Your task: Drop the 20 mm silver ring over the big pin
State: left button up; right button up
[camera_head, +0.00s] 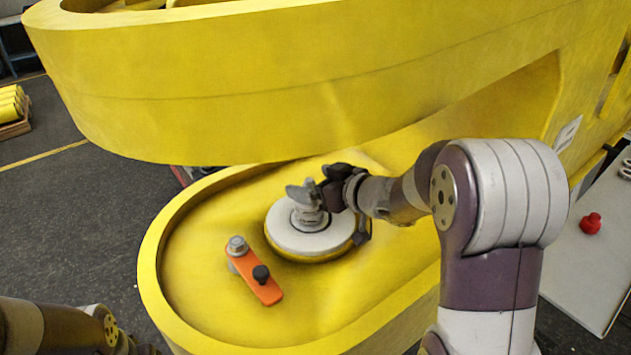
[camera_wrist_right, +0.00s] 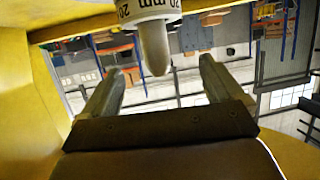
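The big pin (camera_wrist_right: 154,48) has a pale, rounded tip, seen between my fingers in the right wrist view. A light ring marked "20 mm" (camera_wrist_right: 158,9) sits around the pin, behind its tip; the top edge of the view cuts it off. My right gripper (camera_wrist_right: 160,68) is open, its two fingers apart on either side of the pin, with gaps to pin and ring. In the head view my right gripper (camera_head: 318,192) is at the pin above a round white disc (camera_head: 288,238). Only a dark edge by my left wrist shows at bottom left; its fingers are hidden.
The disc lies in a yellow boom recess with a raised rim (camera_head: 150,265). An orange lever (camera_head: 262,287) with a bolt (camera_head: 237,247) lies left of it. A large yellow beam (camera_head: 250,90) hangs close above. A red knob (camera_head: 590,223) stands on a pale table (camera_head: 580,265).

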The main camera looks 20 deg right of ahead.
jog(key=shift+f, duration=0.1)
jog(key=v, duration=1.2)
jog(key=shift+s+d+b, duration=0.15)
jog(key=shift+s+b, duration=0.1)
jog(key=shift+b, duration=0.15)
